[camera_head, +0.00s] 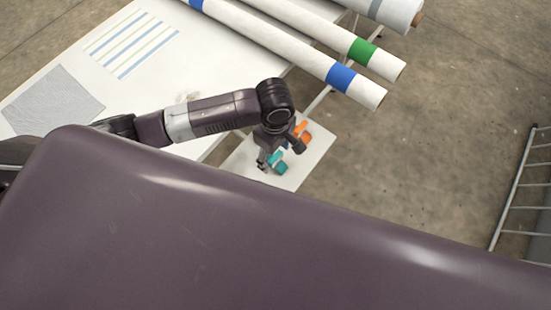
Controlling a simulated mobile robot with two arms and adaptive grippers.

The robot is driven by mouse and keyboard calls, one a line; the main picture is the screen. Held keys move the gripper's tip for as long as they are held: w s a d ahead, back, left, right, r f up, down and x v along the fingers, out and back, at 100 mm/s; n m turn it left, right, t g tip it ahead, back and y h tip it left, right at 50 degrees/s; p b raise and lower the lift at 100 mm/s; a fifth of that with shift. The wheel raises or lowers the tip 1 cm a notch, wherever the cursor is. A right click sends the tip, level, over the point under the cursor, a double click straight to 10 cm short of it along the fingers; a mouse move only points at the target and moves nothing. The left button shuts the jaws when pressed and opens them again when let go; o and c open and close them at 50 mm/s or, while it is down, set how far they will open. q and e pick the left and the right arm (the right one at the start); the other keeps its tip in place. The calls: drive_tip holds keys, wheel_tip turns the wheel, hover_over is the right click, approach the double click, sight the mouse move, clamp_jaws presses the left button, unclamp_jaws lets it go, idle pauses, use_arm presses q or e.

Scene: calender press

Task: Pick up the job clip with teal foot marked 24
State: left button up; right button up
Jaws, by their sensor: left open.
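A clip with a teal foot (280,167) stands on a small white shelf (291,182) beside the large table. Any number on it is too small to read. My left gripper (264,165) is open and points down just to the left of the teal clip; I cannot tell whether it touches it. A clip with an orange part (305,132) stands farther back on the same shelf, partly hidden by my left wrist. My right gripper is not in view.
The large white table (60,60) carries a striped sheet (131,44) and a grey cloth (52,100). Rolls with a blue band (340,77) and a green band (362,51) jut out behind the shelf. A metal rack (512,190) stands at right on open floor.

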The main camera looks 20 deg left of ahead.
sight(276, 157)
use_arm(q)
drive_tip(key=shift+w+d+f, duration=0.1)
drive_tip(key=shift+w+f, duration=0.05)
drive_tip(key=shift+f, duration=1.75)
drive_tip(key=c, duration=1)
drive_tip(key=shift+r, duration=0.1)
drive_tip(key=shift+c, duration=0.2)
